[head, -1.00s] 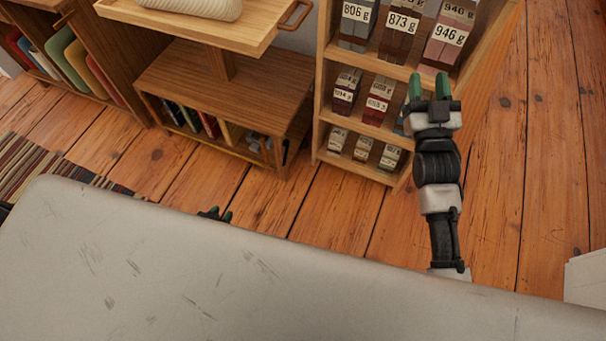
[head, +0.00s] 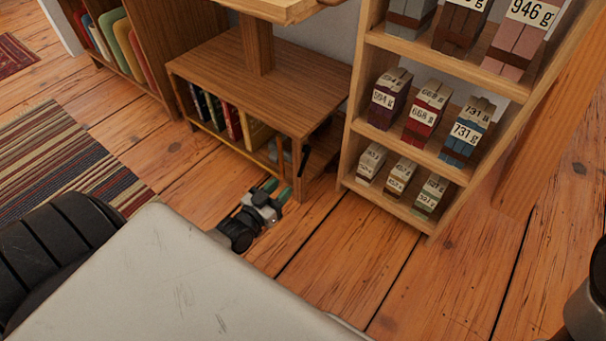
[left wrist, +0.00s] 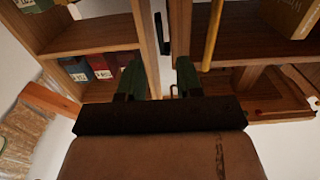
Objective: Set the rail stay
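The low wooden cabinet has a thin yellow rail (head: 222,143) along its open lower shelf, which also shows in the left wrist view (left wrist: 212,35). A short black bar, possibly the stay, stands by the right front post (head: 303,160); a black bar also shows in the left wrist view (left wrist: 160,33). My left gripper (head: 277,190) is low, near the foot of that post. In the left wrist view its green fingers (left wrist: 159,80) are apart with nothing held between them. My right gripper is out of view.
Books (head: 232,120) stand on the lower shelf. A rack of weight-labelled blocks (head: 427,108) stands close on the right. A striped rug (head: 65,165) lies left. Plank floor (head: 345,245) is clear in front of the rack.

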